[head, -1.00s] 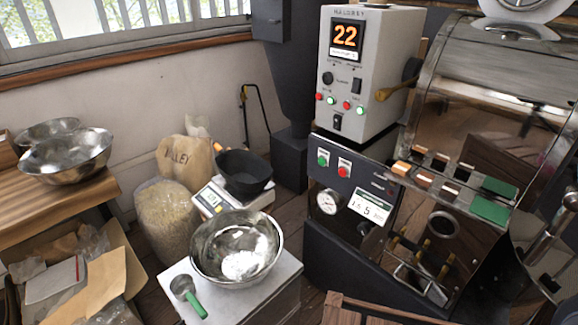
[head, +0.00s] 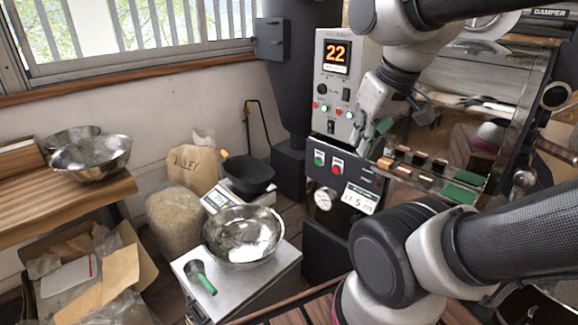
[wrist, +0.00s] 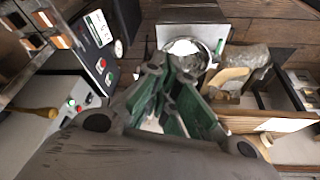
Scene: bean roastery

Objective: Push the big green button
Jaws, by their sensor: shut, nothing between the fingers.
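The green button (head: 319,158) is on the dark front panel of the roaster, left of a red button (head: 337,168). In the wrist view the green button (wrist: 109,78) and red button (wrist: 101,65) show at the left, apart from the fingers. My gripper (head: 360,135) is in front of the grey control box, up and to the right of both buttons, with its fingers pointing down. It is shut and empty. In the wrist view my gripper's green-padded fingers (wrist: 165,115) fill the middle. Neither button is hidden in the head view.
The control box (head: 330,85) reads 22 and has small lit buttons. A gauge (head: 323,200) and a display (head: 360,199) are below the buttons. A steel bowl (head: 243,235) and a scale with a black pan (head: 248,175) stand left. The space before the buttons looks clear.

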